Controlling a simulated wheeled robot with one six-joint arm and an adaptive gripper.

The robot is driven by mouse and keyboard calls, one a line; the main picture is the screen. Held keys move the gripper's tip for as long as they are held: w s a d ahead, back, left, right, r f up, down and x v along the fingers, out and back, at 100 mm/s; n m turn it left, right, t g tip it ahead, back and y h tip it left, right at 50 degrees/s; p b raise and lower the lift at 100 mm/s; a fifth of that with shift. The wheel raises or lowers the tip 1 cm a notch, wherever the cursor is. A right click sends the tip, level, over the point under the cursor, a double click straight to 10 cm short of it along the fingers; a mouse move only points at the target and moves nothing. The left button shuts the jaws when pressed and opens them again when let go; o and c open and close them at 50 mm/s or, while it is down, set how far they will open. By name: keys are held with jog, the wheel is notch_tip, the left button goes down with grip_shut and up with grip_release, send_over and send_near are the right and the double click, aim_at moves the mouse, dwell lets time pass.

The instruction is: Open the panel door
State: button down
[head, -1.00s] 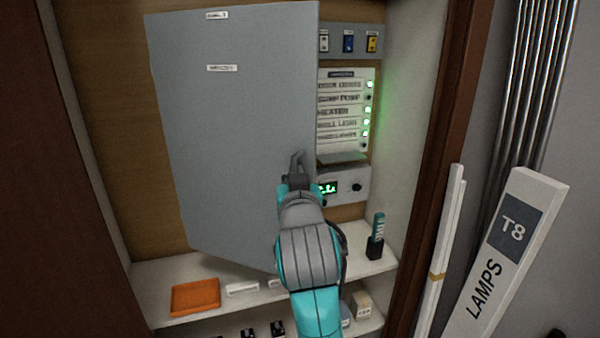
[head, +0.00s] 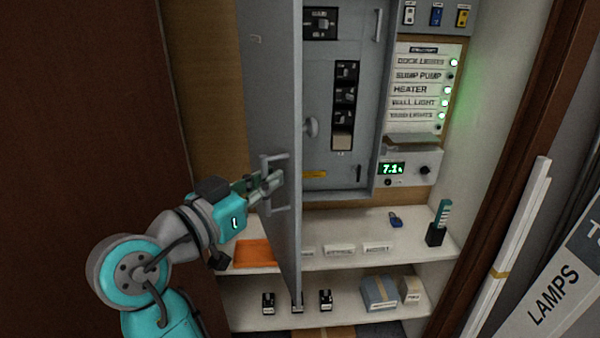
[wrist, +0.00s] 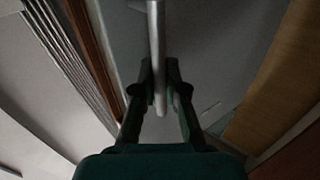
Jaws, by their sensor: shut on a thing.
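The grey panel door (head: 277,110) stands swung open, seen nearly edge-on in the head view, with the panel interior (head: 345,95) and its breakers showing to its right. A bar handle (head: 266,190) sits on the door's outer face. My gripper (head: 270,183) is at this handle from the left and is shut on it. In the wrist view the handle (wrist: 158,60) runs as a pale bar between the two fingers of my gripper (wrist: 160,90). The door face (wrist: 210,70) fills the background there.
A labelled indicator board (head: 420,90) with green lights and a display unit (head: 405,172) are right of the panel. The shelf (head: 365,250) below holds an orange tray (head: 255,253), a blue padlock-like item (head: 396,219) and a dark holder (head: 436,235). A lamp box (head: 545,290) leans at the right.

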jog(key=shift+s+a+f, duration=0.1)
jog(key=shift+s+a, duration=0.05)
jog(key=shift+a, duration=1.25)
jog(key=shift+s+a, duration=0.15)
jog(key=shift+a, duration=1.2)
jog(key=c, duration=1.2)
grip_release()
